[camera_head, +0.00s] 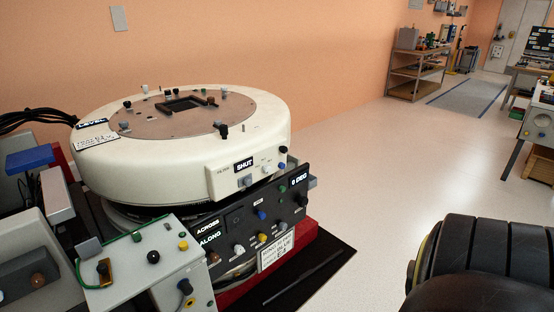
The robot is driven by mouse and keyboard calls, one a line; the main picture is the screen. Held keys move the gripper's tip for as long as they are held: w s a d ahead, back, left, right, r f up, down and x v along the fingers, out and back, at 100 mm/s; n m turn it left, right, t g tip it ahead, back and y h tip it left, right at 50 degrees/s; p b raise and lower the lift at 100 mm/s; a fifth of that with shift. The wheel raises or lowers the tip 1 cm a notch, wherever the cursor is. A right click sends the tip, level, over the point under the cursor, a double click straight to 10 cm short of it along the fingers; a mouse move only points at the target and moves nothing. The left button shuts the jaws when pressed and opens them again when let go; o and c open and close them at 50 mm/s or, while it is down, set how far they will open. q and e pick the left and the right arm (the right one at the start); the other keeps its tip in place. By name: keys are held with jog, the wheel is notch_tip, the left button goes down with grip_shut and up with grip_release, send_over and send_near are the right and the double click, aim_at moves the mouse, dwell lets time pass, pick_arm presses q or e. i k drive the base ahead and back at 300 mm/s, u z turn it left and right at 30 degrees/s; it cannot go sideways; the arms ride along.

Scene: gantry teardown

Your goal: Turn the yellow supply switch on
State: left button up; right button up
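A small yellow knob (183,245) sits on the top right of a light grey control box (133,270) at the lower left. Another yellow knob (262,237) is on the black panel (240,225) below the round white gantry head (185,140). I cannot tell from this view which is the supply switch, or its on or off position. Neither of my grippers shows. A dark ribbed rounded shape at the lower right covers part of the floor.
The white head carries a small panel with a "SHUT" display (244,165). Dark cables (38,118) run in at the left. A shelf rack (417,70) and a bench with equipment (540,120) stand farther back. Open floor (350,165) lies right of the gantry.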

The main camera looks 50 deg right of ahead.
aim_at(262, 237)
jog(key=z, duration=1.5)
jog(key=k, duration=0.35)
jog(key=z, duration=0.45)
jog(key=i, duration=1.1)
jog(key=u, duration=1.2)
jog(key=i, duration=0.35)
jog(key=u, duration=0.35)
